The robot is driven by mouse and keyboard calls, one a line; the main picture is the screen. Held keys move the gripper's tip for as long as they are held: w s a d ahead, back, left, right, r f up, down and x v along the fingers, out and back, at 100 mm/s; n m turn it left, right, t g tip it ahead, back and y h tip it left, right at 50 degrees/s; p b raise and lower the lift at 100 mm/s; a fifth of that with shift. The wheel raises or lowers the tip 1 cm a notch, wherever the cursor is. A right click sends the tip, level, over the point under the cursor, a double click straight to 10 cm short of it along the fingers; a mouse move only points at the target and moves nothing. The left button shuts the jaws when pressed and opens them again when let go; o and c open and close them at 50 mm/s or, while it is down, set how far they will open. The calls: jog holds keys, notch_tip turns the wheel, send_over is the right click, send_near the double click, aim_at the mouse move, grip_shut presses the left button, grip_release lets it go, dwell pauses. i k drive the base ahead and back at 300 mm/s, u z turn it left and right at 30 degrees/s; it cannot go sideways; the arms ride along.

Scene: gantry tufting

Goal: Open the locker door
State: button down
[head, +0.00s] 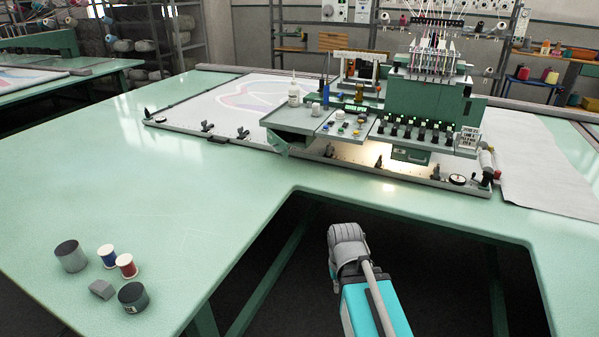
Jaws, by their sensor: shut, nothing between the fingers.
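No locker or locker door that I can make out shows in the head view. Part of my arm (366,295), teal and grey with a pale cable or tube along it, rises from the bottom edge into the open cut-out of the table. A rounded grey joint (347,240) tops it. My gripper's fingers do not show.
A large pale green table (150,190) surrounds the dark cut-out. Spools (126,265) and small cylinders sit at the front left. Metal shelves (155,40) with yarn cones stand behind.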

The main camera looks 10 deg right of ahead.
aim_at(278, 145)
jog(key=k, duration=0.65)
jog(key=u, duration=0.3)
jog(key=i, duration=1.5)
jog(key=z, duration=0.6)
